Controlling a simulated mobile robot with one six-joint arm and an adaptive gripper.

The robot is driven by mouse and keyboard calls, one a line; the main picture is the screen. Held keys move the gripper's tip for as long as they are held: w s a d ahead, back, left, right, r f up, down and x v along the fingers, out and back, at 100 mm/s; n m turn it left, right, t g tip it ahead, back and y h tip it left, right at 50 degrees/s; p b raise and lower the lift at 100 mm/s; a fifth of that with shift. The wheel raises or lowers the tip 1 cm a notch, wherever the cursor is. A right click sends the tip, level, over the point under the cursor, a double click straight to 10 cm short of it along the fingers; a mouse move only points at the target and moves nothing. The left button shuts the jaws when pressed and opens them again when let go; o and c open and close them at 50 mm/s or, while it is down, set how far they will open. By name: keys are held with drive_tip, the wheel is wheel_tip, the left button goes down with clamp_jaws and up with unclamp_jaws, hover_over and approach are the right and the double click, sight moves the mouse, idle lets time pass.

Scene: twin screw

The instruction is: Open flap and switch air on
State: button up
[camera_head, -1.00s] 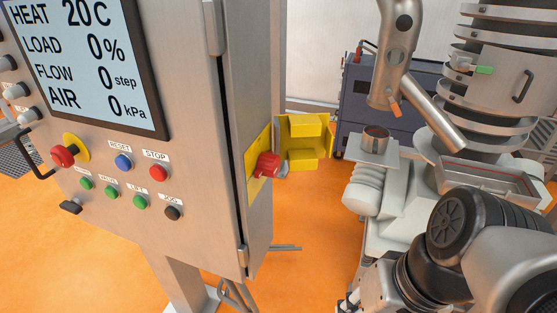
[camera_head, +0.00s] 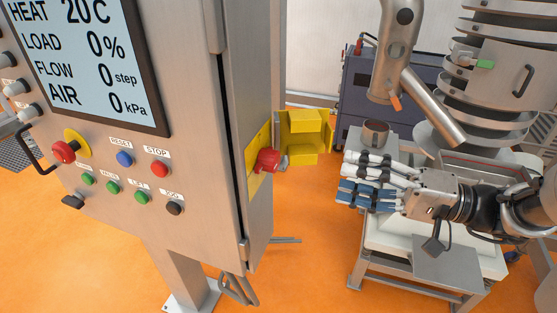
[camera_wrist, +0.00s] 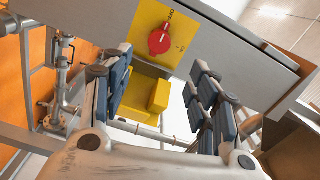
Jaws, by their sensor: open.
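A red rotary switch (camera_head: 267,161) sits on a yellow plate (camera_head: 252,167) on the cabinet's right side. The yellow flap (camera_head: 304,140) stands swung open beside it, leaving the switch uncovered. The wrist view shows the red switch (camera_wrist: 159,43), its yellow plate (camera_wrist: 181,28) and the open flap (camera_wrist: 150,93). The display (camera_head: 82,65) reads AIR 0 kPa.
The steel cabinet (camera_head: 200,190) fills the left, with an emergency stop (camera_head: 63,152) and several buttons on its front. A metal cup (camera_head: 376,133) stands behind my gripper. Free room lies between the cabinet and my fingers.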

sight(277, 163)
drive_tip(key=x, duration=1.4)
drive_tip(key=shift+b, duration=0.4)
drive_tip(key=c, duration=1.1)
